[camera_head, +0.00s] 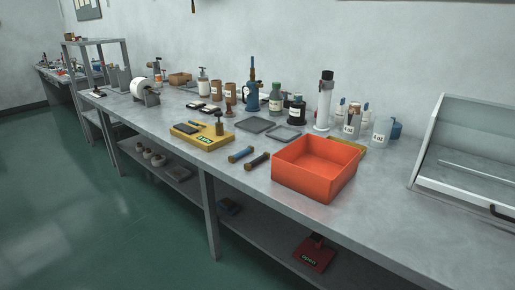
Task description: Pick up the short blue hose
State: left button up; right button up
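A short blue hose (241,154) lies on the grey workbench (387,204), near its front edge. It looks like a small cylinder with a tan or brass-coloured end. A similar dark, nearly black cylinder (257,161) lies beside it to the right, close and roughly parallel. Neither of my grippers shows in the head view, and nothing touches the blue hose.
An orange-red open bin (317,167) stands right of the hoses. A yellow block with tools (203,135) sits to the left. Bottles, including a blue one (252,97), and flat grey trays (255,125) stand behind. A clear-fronted case (470,150) is far right.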

aim_at(250, 149)
jog(key=i+j+z, duration=0.5)
jog(key=j, duration=0.15)
jog(key=i+j+z, duration=0.1)
jog(key=j+z, duration=0.2)
jog(key=i+j+z, duration=0.1)
jog(key=j+z, duration=0.15)
jog(key=j, duration=0.25)
jog(key=i+j+z, duration=0.1)
jog(key=j+z, duration=0.15)
jog(key=j, duration=0.2)
